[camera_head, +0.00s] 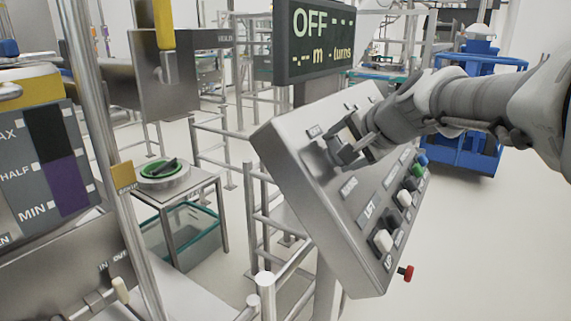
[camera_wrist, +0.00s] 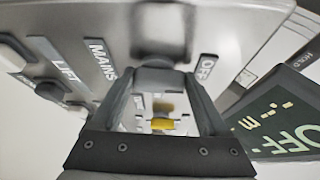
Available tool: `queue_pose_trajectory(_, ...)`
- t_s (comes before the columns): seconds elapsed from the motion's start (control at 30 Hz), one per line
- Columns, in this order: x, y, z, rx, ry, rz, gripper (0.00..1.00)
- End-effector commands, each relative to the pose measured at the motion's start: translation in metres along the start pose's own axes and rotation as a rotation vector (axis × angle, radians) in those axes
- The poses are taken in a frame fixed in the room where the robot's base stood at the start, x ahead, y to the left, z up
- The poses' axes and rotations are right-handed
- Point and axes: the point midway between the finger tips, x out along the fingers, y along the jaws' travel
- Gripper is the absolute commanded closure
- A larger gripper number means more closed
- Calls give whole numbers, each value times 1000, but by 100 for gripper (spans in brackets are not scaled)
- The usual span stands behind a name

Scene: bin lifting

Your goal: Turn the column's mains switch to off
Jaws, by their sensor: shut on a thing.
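The column's control panel (camera_head: 315,205) is a tilted steel box. My gripper (camera_head: 343,150) is at its upper part, over the mains switch, which it mostly hides in the head view. In the wrist view my gripper (camera_wrist: 160,82) is shut on the grey mains switch knob (camera_wrist: 158,76), between the MAINS label (camera_wrist: 103,60) and the OFF label (camera_wrist: 207,68). Which way the knob points is hard to tell. The display (camera_head: 315,40) above the panel reads OFF with dashes; it also shows in the wrist view (camera_wrist: 282,120).
Lower on the panel are LIFT buttons, white (camera_head: 383,241) and green (camera_head: 417,170), and a red knob (camera_head: 406,272) at its edge. Steel rails (camera_head: 262,225) stand left of the panel. A blue wheeled frame (camera_head: 468,130) stands behind my arm. The floor at right is clear.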

Motion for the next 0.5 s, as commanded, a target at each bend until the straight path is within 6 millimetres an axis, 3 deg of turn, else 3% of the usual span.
queue_pose_trajectory(0.5,0,1,0,-69,-1,-36,78)
